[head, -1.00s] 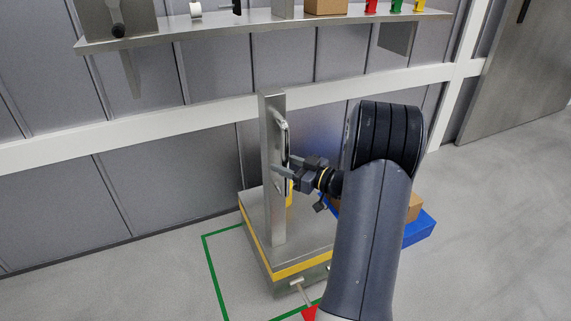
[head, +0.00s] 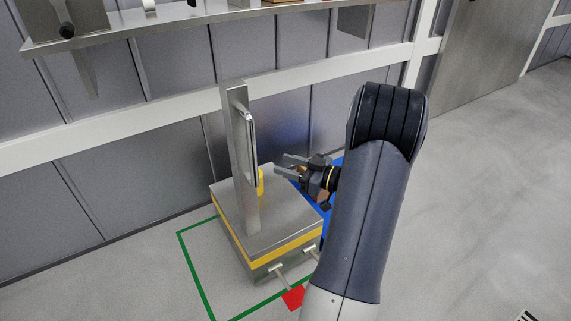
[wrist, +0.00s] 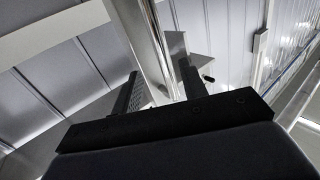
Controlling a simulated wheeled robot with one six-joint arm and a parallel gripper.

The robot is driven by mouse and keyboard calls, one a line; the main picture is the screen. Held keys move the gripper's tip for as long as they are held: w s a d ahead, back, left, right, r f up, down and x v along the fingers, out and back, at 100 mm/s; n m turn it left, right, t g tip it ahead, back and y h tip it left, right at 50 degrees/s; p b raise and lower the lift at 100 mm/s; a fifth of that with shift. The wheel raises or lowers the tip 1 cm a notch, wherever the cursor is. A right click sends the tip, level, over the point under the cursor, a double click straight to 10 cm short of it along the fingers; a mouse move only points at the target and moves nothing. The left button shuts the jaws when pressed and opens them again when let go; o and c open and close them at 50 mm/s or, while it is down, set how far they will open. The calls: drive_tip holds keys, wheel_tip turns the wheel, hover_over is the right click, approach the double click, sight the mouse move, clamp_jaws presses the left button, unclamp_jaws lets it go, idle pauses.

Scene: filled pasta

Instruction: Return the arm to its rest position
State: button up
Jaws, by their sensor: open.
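My gripper (head: 283,168) is open in the head view, just right of an upright metal post (head: 242,160) with a handle (head: 251,145) on its right side. A gap shows between the fingers and the handle, and nothing is held. The post stands on a metal-topped block (head: 268,213) with a yellow band. In the wrist view the two dark fingers (wrist: 160,85) are spread apart, with a bright metal upright (wrist: 146,42) beyond them. My arm hides part of the area behind it on the right.
A wall shelf (head: 200,22) holds several items above. A green floor outline (head: 194,263) surrounds the block, and a red patch (head: 293,297) lies at its front. A blue object (head: 325,193) is partly hidden behind my gripper. Open grey floor (head: 485,190) extends to the right.

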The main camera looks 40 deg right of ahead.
sight(255, 157)
drive_tip(key=shift+w, duration=0.15)
drive_tip(key=b+x, duration=0.2)
drive_tip(key=x, duration=0.8)
drive_tip(key=shift+w+a+f, duration=0.1)
drive_tip(key=shift+w+a, duration=0.15)
drive_tip(key=shift+w, duration=0.05)
drive_tip(key=shift+a, duration=0.35)
